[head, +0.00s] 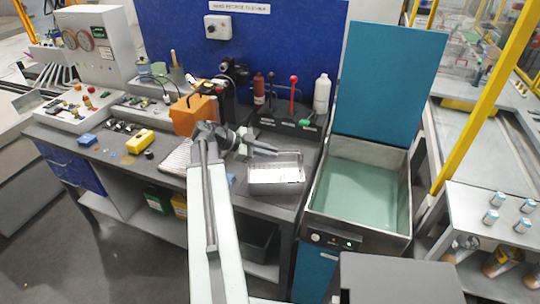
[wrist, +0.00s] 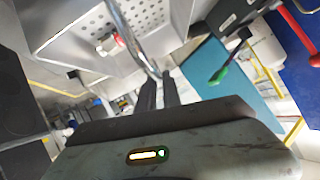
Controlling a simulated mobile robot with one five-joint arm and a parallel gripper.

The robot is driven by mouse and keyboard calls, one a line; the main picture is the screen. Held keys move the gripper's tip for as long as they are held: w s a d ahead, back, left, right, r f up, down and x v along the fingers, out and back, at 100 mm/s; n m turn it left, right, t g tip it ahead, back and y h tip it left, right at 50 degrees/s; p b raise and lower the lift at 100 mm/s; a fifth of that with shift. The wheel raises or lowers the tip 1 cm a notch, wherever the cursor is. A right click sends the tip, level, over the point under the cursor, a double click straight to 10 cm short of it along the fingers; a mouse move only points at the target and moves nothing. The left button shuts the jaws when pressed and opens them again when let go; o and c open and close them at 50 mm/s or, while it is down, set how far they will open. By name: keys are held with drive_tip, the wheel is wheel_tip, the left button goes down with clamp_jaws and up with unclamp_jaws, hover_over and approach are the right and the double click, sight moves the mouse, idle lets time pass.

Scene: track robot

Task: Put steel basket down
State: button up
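The steel basket (head: 277,180) is a bright, shallow metal box with a raised wire handle, at the right end of the grey workbench in the head view. In the wrist view its perforated metal (wrist: 133,25) fills the upper left, with a small red and white item in it. My gripper (head: 277,152) is at the basket's handle. In the wrist view the dark fingers (wrist: 160,88) are close together around the curved handle. I cannot tell whether the basket's bottom touches the bench. My arm hides part of the bench.
An open washing tank (head: 360,190) with a raised teal lid (head: 388,80) stands right of the bench (head: 105,165). An orange box (head: 193,115), a black rack with bottles (head: 290,120) and a perforated mat (head: 176,158) are near the basket. A yellow post (head: 485,95) rises farther right.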

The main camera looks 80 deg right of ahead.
drive_tip(key=o, duration=0.4)
drive_tip(key=shift+c, duration=0.2)
drive_tip(key=p+v, duration=0.5)
drive_tip(key=v, duration=0.7)
drive_tip(key=shift+p, duration=0.35)
drive_tip(key=w+a+f+n+t, duration=0.45)
drive_tip(key=w+a+n, duration=0.45)
drive_tip(key=w+a, duration=0.45)
drive_tip(key=w+a+f+n+t, duration=0.3)
drive_tip(key=w+a+f+n, duration=0.2)
drive_tip(key=w+a+n, duration=0.8)
drive_tip(key=w+a+f+n+t+y, duration=0.1)
drive_tip(key=w+a+n, duration=0.3)
drive_tip(key=a, duration=0.6)
drive_tip(key=w+a+f+n+t+y, duration=0.1)
drive_tip(key=w+a+n, duration=0.3)
drive_tip(key=a, duration=0.7)
drive_tip(key=w+a+f+n+t+y, duration=0.1)
drive_tip(key=w+a+n, duration=0.3)
drive_tip(key=a, duration=0.6)
drive_tip(key=shift+w+a+n+t+y, duration=0.3)
drive_tip(key=shift+n+t+y, duration=0.15)
drive_tip(key=shift+n+y, duration=0.4)
